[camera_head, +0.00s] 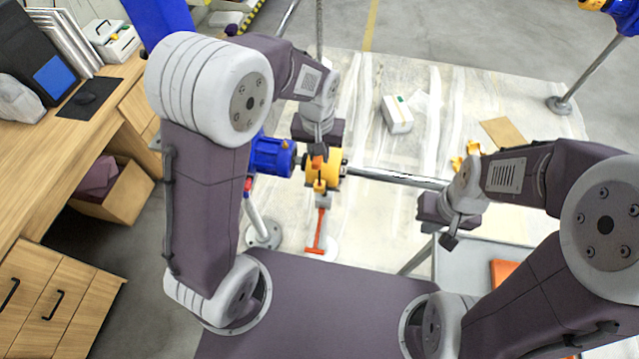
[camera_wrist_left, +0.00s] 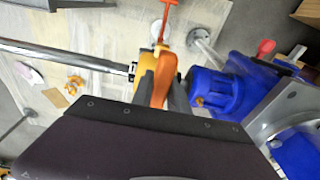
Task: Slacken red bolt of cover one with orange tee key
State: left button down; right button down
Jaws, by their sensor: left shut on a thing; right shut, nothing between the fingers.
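My left gripper (camera_head: 318,160) is shut on a yellow-orange piece (camera_wrist_left: 160,84), close against a yellow housing (camera_head: 335,166) with a blue motor (camera_head: 272,156) beside it. A red-orange tee-shaped key (camera_head: 320,232) shows just below the gripper, its crossbar toward me; it also shows in the left wrist view (camera_wrist_left: 168,16). I cannot tell whether the held piece belongs to the key. My right gripper (camera_head: 450,240) is shut and empty, to the right of the housing. I cannot make out the red bolt; the gripper and housing may hide it.
A metal shaft (camera_head: 395,177) runs right from the housing. A grey cart top (camera_head: 465,262) with an orange item (camera_head: 507,274) stands at the lower right. A wooden desk (camera_head: 45,185) is on the left. A white box (camera_head: 397,115) lies on the floor sheet behind.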

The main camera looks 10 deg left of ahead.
pick_arm(q)
notch_tip(320, 180, up, 7)
jog(key=shift+f, duration=0.15)
dwell(0.4)
